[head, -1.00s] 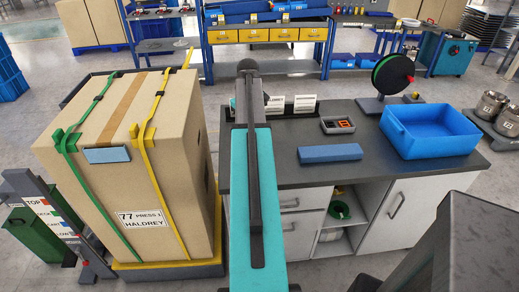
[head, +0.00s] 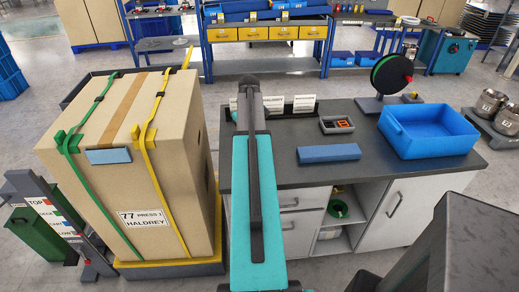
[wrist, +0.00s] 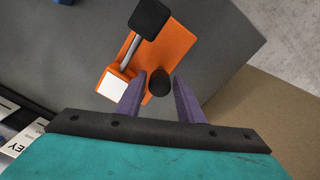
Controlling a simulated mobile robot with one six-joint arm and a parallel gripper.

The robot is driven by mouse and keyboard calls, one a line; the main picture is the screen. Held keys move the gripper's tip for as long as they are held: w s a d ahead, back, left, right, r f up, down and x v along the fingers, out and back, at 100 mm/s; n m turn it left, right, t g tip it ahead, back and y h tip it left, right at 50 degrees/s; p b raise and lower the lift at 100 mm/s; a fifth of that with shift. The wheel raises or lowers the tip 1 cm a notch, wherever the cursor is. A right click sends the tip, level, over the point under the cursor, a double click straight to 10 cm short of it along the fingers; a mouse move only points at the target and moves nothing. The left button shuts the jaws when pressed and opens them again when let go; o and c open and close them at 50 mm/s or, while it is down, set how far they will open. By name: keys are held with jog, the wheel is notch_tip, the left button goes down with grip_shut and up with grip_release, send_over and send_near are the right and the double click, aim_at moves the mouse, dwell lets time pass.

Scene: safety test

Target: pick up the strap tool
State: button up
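The strap tool appears to be the orange tool (wrist: 178,43) with a grey metal lever, a black grip and a white square patch, lying on the dark grey worktop in the wrist view. My gripper (wrist: 160,76) is open, its two purple fingers pointing at the tool. A black round knob (wrist: 159,83) shows between the fingers, with a gap on each side. I cannot tell how far above the tool the fingertips are. In the head view my own arm hides the tool and the fingers.
The grey worktop (head: 390,165) also bears a blue block (head: 328,153), a small parts tray (head: 336,124), a blue bin (head: 430,138) and a reel (head: 391,74). A tall strapped carton (head: 185,165) stands close left of my arm. The worktop's edge lies near the tool.

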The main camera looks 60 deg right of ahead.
grip_shut()
dwell(1.5)
